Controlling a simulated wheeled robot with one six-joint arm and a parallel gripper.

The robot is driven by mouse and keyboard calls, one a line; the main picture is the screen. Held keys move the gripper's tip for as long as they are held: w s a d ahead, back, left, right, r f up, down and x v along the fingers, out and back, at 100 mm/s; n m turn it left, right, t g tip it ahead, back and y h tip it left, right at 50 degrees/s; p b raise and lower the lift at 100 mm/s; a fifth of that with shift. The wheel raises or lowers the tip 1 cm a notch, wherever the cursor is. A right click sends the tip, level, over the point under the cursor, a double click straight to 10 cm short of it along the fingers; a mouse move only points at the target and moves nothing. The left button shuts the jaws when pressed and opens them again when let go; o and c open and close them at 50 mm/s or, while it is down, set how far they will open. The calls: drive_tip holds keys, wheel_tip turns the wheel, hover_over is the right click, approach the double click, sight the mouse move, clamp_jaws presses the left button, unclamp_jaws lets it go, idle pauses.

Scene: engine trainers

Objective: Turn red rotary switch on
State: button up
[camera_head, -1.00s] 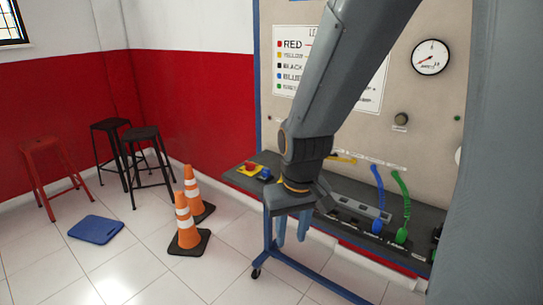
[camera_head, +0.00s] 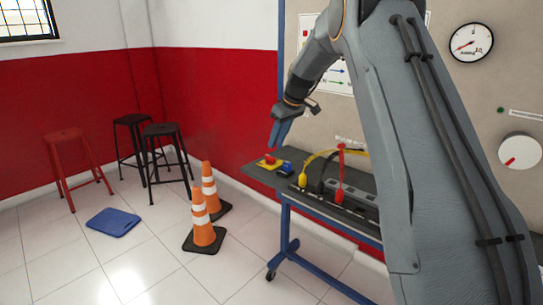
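A red knob on a yellow base (camera_head: 269,162), which looks like the red rotary switch, sits at the left end of the grey bench (camera_head: 312,190). It is too small to tell its turned position.
A blue piece (camera_head: 286,168) sits just right of the switch. A panel with a gauge (camera_head: 471,42) and white dial (camera_head: 520,151) stands behind. Orange cones (camera_head: 203,226) and stools (camera_head: 167,150) stand left.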

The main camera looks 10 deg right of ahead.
sight(272, 157)
drive_tip(key=p+x, duration=0.1)
drive_tip(key=x, duration=0.6)
drive_tip(key=shift+f+p, duration=0.2)
drive_tip(key=shift+p, duration=0.2)
drive_tip(key=shift+c, duration=0.4)
clamp_jaws()
